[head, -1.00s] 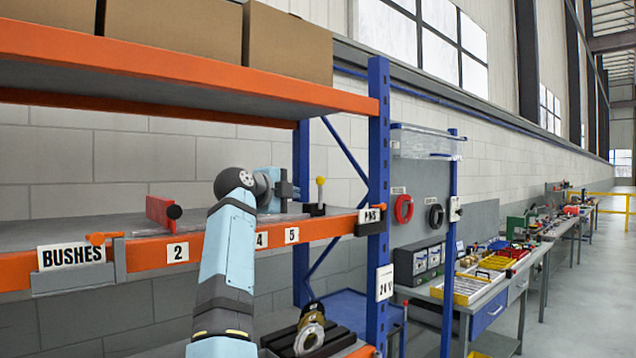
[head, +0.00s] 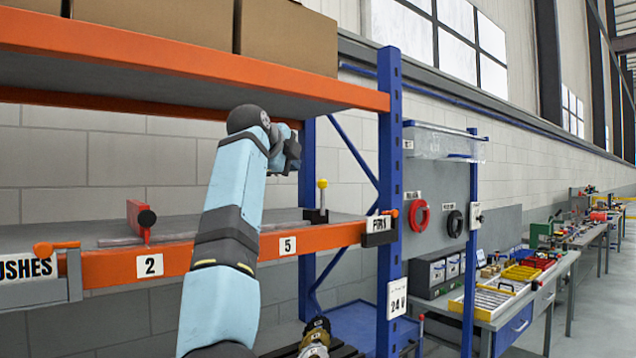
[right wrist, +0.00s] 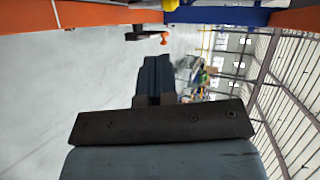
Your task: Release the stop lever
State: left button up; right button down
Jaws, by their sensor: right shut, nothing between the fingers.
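A lever with a yellow ball knob (head: 322,184) stands upright in a black base (head: 316,215) at the right end of the shelf. It is the likely stop lever, though no label on it can be read. A yellow piece also shows at the top edge of the right wrist view (right wrist: 170,4). My right gripper (head: 292,152) is above the shelf, higher than the knob and left of it in the picture, apart from it. Its fingers (right wrist: 155,75) are shut and empty in the right wrist view. My left gripper is not in view.
A red block with a black knob (head: 139,219) stands on the shelf at left, by a grey rail. Orange knobs sit on the front beam (head: 200,255) at both ends. An upper shelf (head: 190,72) with boxes hangs above my arm. A blue post (head: 390,180) stands at right.

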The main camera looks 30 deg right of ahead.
aim_at(321, 184)
pick_arm(q)
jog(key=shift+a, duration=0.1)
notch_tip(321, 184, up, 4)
jog(key=p, duration=0.3)
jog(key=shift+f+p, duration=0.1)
jog(key=shift+p, duration=0.3)
pick_arm(e)
jog(key=x, duration=0.9)
jog(key=r+x, duration=0.1)
jog(key=x, duration=0.4)
jog(key=shift+d, duration=0.15)
jog(key=shift+d, duration=0.1)
